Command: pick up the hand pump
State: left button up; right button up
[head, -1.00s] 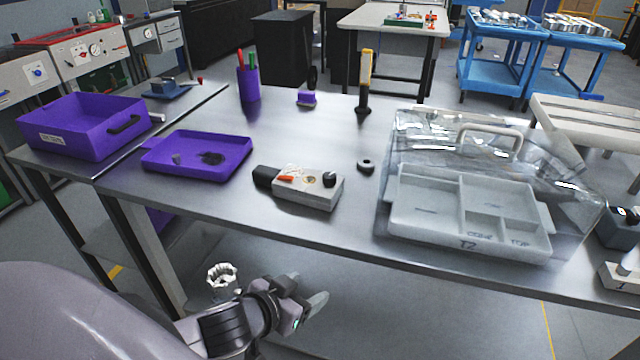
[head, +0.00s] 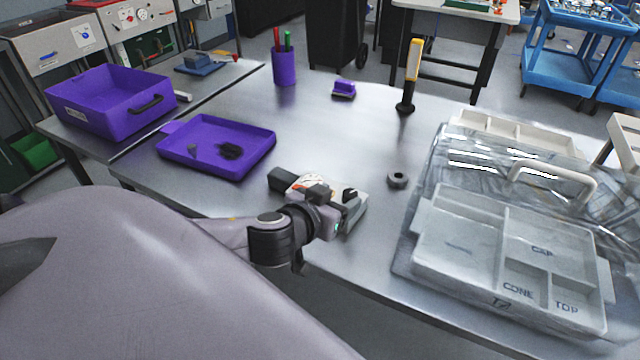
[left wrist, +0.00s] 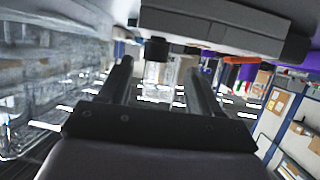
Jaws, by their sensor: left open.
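The likely hand pump is a pale grey block-shaped device (head: 357,210) with a black end (head: 283,180), lying on the steel table. My left gripper (head: 352,203) is over its right part in the head view and hides much of it. In the left wrist view, a grey body (left wrist: 215,28) crosses the top, with a black knob (left wrist: 157,49) hanging in front of the jaws. Whether the fingers touch the device cannot be told. My right gripper is not in view.
A dark ring (head: 397,180) lies right of the device. A clear-covered case (head: 470,262) with grey compartments fills the table's right side. A purple tray (head: 262,150) and box (head: 92,118) are left. A yellow-black upright tool (head: 409,85) stands behind.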

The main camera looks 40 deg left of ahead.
aim_at(349, 195)
pick_arm(q)
jog(key=shift+d+p+x, duration=0.15)
jog(key=shift+p+x, duration=0.1)
jog(key=shift+x, duration=1.05)
jog(key=shift+d+p+x, duration=0.15)
jog(key=shift+p+x, duration=0.05)
jog(key=shift+x, duration=1.1)
jog(key=shift+f, duration=0.1)
grip_shut()
